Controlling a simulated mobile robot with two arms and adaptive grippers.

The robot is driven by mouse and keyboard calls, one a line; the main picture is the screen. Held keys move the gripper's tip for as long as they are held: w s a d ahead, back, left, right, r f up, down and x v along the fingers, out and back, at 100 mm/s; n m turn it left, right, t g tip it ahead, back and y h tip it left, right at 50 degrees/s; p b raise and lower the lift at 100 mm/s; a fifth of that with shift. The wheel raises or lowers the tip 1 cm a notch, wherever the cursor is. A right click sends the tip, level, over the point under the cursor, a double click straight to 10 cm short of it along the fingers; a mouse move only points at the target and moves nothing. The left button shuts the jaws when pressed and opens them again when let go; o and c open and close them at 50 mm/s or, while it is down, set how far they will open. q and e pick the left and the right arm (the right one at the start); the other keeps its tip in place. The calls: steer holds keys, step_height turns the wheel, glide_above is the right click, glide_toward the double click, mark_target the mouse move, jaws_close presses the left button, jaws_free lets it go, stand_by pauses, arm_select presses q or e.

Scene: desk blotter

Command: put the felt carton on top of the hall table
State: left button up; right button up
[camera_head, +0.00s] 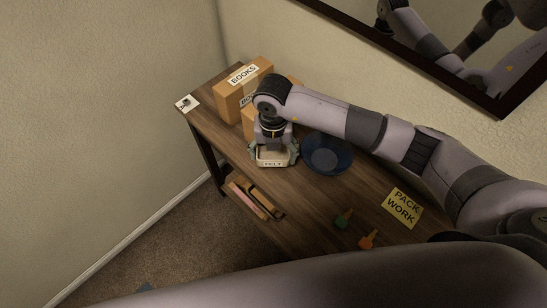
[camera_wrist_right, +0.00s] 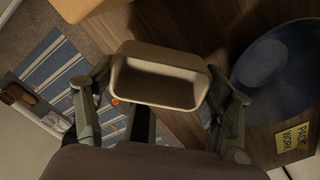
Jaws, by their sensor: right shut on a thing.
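The felt carton (camera_head: 272,161) is a small cream, open-topped box with a FELT label. In the head view it shows over the wooden top of the hall table (camera_head: 310,200), in front of the boxes and left of the blue bowl. My right gripper (camera_head: 273,148) points down and is shut on the carton. In the right wrist view the carton (camera_wrist_right: 157,83) sits between the two fingers (camera_wrist_right: 160,106), and its inside looks empty. I cannot tell whether its base touches the table. My left gripper is not in view.
A dark blue bowl (camera_head: 327,153) stands just right of the carton. Cardboard BOOKS boxes (camera_head: 238,92) stand behind. A framed mirror (camera_head: 470,40) hangs above.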

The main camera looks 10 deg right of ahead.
mark_target(273, 161)
step_height(273, 161, down, 4)
steer(key=shift+r+p, duration=0.15)
steer(key=shift+p, duration=0.15)
steer(key=shift+f, duration=0.2)
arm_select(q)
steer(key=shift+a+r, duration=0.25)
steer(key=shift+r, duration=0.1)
arm_select(e)
steer(key=shift+f, duration=0.2)
steer(key=o, duration=0.9)
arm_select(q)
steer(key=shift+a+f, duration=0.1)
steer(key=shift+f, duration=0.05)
arm_select(e)
steer(key=shift+r, duration=0.1)
